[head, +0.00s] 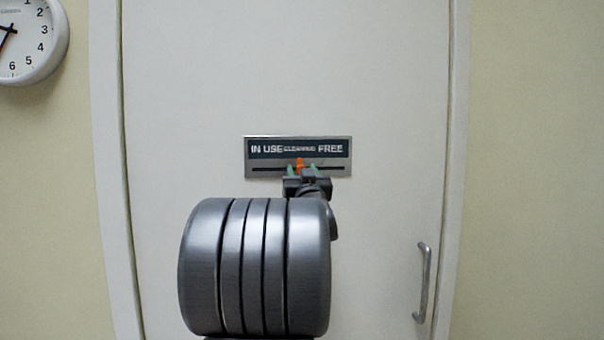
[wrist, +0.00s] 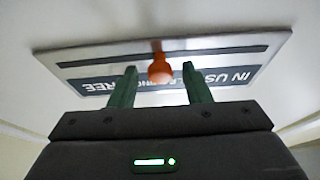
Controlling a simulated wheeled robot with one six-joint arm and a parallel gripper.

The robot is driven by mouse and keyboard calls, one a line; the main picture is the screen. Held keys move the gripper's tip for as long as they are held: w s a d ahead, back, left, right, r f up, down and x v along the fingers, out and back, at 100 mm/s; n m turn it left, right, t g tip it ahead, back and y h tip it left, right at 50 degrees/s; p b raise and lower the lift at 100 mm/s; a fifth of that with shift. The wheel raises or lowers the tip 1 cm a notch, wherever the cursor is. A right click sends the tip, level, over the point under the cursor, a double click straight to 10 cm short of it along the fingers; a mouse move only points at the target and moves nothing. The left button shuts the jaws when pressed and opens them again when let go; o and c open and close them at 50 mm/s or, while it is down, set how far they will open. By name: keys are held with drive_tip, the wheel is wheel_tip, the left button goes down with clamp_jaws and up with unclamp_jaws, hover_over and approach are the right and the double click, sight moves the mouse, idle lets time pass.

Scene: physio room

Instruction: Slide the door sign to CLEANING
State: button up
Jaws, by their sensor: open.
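The door sign (head: 248,172) is a metal plate with a dark strip reading IN USE, CLEANING and FREE, and a dark slot below the words. It also shows upside down in the wrist view (wrist: 60,58). An orange knob (head: 299,164) sits in the slot, below the word CLEANING or just right of its middle. In the wrist view the knob (wrist: 160,69) stands between the two green fingers, with a gap on each side. My gripper (head: 301,169) is open around the knob. The fingers partly cover the words in the wrist view.
The sign is on a white door (head: 380,90) with a metal handle (head: 423,283) at the lower right. A wall clock (head: 30,40) hangs at the upper left. The door face around the sign is clear.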

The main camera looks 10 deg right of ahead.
drive_tip(key=b+v, duration=0.3)
drive_tip(key=v, duration=1)
drive_tip(key=shift+s+f, duration=0.2)
drive_tip(key=shift+s, duration=0.2)
drive_tip(key=shift+w, duration=0.1)
drive_tip(key=p+x, duration=0.3)
drive_tip(key=x, duration=1)
drive_tip(key=shift+w+d+r+p, duration=0.2)
drive_tip(key=shift+w+d+p, duration=0.15)
drive_tip(key=shift+d, duration=0.1)
